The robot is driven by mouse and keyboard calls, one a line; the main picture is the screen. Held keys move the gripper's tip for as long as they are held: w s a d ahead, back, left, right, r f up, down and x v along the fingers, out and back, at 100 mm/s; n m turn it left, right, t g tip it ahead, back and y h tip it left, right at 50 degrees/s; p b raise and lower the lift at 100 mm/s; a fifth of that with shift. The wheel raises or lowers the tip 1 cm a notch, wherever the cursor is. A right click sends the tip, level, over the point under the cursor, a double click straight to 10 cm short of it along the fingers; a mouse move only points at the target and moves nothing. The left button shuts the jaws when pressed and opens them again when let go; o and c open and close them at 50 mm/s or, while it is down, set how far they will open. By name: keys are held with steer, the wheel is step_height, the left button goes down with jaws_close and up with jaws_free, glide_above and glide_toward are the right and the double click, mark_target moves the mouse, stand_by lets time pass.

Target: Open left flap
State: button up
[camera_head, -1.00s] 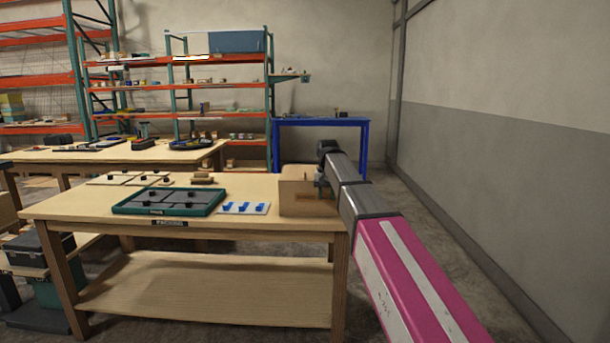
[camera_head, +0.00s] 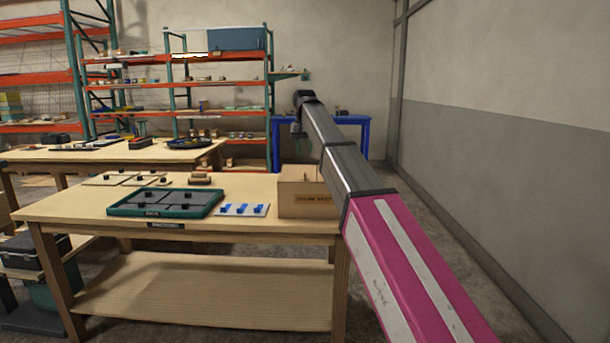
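A cardboard box (camera_head: 309,200) stands at the right end of the near wooden table. Its front face with printed lettering shows. The top is small and partly behind my arm, so I cannot tell how its flaps stand. On the table left of the box is a green-framed dark tray (camera_head: 167,202) with several black knobs. My arm reaches in from the lower right. My gripper (camera_head: 296,130) is at its far end, above and behind the box and apart from it. It is small and dark, and its fingers cannot be made out.
A white plate with blue pieces (camera_head: 242,210) lies between the tray and the box. Light panels (camera_head: 126,179) with dark knobs and wooden blocks (camera_head: 201,178) lie behind the tray. A blue table (camera_head: 362,134) stands behind. Open floor lies right of the near table.

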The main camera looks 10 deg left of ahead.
mark_target(305, 173)
step_height(305, 173, down, 10)
steer(key=shift+f, duration=0.1)
stand_by(0.4)
jaws_close()
